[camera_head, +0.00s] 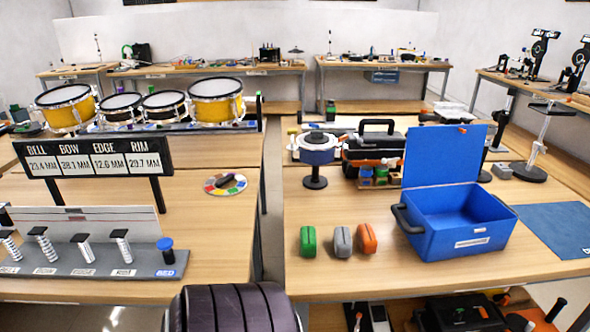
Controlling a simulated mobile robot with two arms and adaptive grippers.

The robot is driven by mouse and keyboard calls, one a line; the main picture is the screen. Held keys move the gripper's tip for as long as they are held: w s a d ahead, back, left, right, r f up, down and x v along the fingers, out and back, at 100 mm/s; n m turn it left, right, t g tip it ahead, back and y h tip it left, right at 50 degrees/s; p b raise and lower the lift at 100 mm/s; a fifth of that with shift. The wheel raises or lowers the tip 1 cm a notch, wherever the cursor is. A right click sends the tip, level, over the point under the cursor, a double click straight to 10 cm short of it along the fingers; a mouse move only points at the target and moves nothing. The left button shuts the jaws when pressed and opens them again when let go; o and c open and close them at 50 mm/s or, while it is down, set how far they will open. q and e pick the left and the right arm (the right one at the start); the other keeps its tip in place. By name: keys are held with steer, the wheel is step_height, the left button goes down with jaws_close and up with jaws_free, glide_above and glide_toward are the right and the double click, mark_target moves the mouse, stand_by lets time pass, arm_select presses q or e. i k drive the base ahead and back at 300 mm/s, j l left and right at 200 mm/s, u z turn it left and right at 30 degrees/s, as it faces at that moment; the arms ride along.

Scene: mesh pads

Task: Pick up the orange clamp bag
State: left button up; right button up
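The orange clamp bag (367,238) is a small, rounded pouch that stands upright on the wooden table (345,278), near its front edge. It is the rightmost of three similar pouches in a row. A grey pouch (341,242) stands just to its left, with a narrow gap. A green pouch (308,241) stands further left. Nothing hides the front of the orange clamp bag. Neither of my grippers shows in the head view.
An open blue box (462,243) with raised lid (440,155) and dark handle stands just right of the orange bag. Behind are a round blue-and-white device (317,150) on a stand and a black case (378,127). A blue mat (553,229) lies right. Table left of the green pouch is clear.

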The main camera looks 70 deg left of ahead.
mark_target(367, 238)
steer(key=u, duration=1.95)
